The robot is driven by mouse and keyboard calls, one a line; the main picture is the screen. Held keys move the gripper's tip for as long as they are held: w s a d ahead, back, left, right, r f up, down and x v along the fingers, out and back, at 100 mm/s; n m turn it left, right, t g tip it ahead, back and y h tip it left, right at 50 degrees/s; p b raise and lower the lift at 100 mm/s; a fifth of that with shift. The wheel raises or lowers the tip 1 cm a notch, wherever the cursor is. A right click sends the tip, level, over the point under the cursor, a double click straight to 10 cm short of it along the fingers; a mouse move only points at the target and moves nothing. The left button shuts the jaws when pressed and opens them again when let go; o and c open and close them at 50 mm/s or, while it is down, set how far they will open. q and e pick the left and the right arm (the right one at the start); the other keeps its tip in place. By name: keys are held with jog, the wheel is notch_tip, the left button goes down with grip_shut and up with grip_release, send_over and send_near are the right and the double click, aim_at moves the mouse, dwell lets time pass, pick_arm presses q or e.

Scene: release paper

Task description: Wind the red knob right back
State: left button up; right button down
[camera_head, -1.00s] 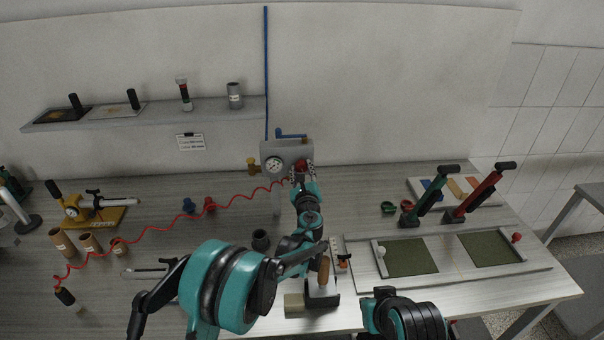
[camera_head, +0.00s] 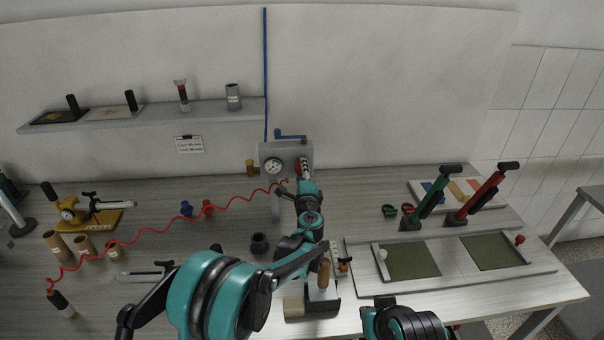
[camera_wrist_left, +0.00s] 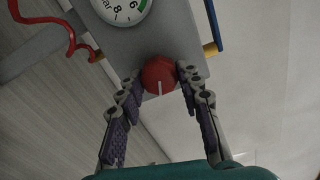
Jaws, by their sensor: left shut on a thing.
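The red knob (camera_wrist_left: 159,75) sits on the edge of a grey regulator box, with a pale pointer line on its face. My left gripper (camera_wrist_left: 161,80) has its two fingertips on either side of the knob and is shut on it. In the head view my left gripper (camera_head: 303,168) reaches the box (camera_head: 265,150) and mostly hides the knob. The round gauge (camera_head: 274,166) is beside the knob; it also shows, cut off, in the left wrist view (camera_wrist_left: 122,8). My right gripper is not in view; only part of my right arm shows at the bottom.
A red coiled hose (camera_head: 150,237) runs left from the box across the bench. A dark cup (camera_head: 259,243) stands near my left arm. Green and red hand pumps (camera_head: 481,194) stand at right.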

pick_arm(q)
jog(key=n+b, duration=0.1)
jog(key=n, duration=1.3)
jog(key=shift+a, duration=0.1)
dwell(0.3)
jog(key=o, duration=1.2)
jog(key=shift+c, duration=0.2)
jog(key=s, duration=1.2)
